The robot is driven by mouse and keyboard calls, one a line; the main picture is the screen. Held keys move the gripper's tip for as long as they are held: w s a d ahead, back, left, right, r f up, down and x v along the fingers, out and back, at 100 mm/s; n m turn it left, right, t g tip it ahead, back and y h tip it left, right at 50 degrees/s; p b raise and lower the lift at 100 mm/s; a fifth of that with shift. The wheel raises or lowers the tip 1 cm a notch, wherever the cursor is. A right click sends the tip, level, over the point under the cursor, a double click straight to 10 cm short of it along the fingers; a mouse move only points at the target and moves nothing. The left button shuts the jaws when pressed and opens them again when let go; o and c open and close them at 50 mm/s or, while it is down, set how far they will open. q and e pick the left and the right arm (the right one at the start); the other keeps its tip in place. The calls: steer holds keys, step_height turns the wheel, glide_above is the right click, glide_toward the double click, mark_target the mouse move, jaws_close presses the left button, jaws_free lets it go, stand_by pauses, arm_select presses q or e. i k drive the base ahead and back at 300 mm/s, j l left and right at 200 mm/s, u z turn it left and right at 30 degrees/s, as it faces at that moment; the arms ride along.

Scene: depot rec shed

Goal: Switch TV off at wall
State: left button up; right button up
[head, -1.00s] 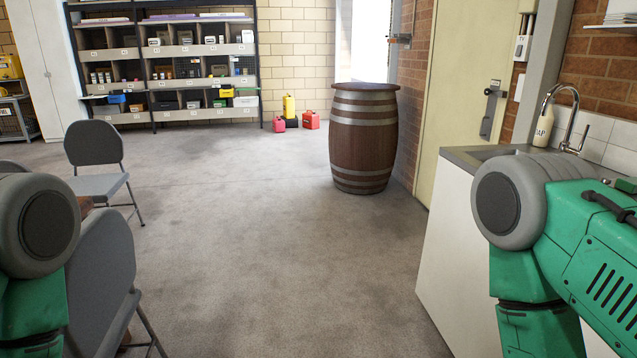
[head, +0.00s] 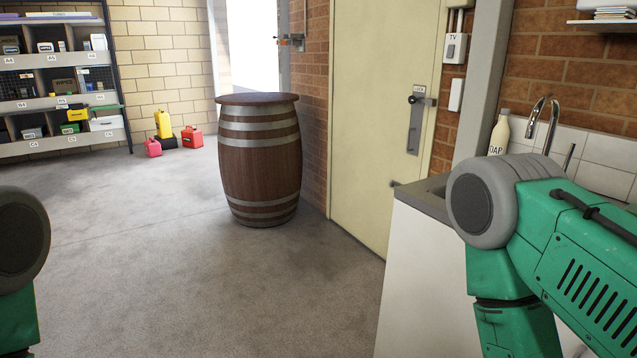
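The wall switch labelled TV (head: 455,47) is a small white box on the brick strip between the cream door and the grey post, at upper right. A cable or conduit runs up from it. A second white plate (head: 456,95) without a readable label sits just below it. I cannot tell the switch's on or off position at this size. My green and grey arms show at the lower left and lower right, well short of the switch. Neither gripper is in the picture.
A wooden barrel (head: 259,160) stands left of the cream door (head: 385,110). A sink counter (head: 425,260) with a soap bottle (head: 499,133) and tap (head: 545,122) is at right. Fuel cans (head: 192,137) and shelving (head: 60,90) are at the back. The floor ahead is clear.

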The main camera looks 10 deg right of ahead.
mark_target(450, 53)
steer(key=i+j+z, duration=0.1)
steer(key=i+z, duration=0.35)
steer(key=i+j+z, duration=0.2)
steer(key=z, duration=0.2)
steer(key=i+j+z, duration=0.45)
steer(key=i+j, duration=0.5)
steer(key=j, duration=0.15)
steer(key=i+j, duration=0.55)
steer(key=j, duration=0.15)
steer(key=i+j, duration=0.5)
steer(key=j, duration=0.15)
steer(key=i+u, duration=0.1)
steer(key=i, duration=0.15)
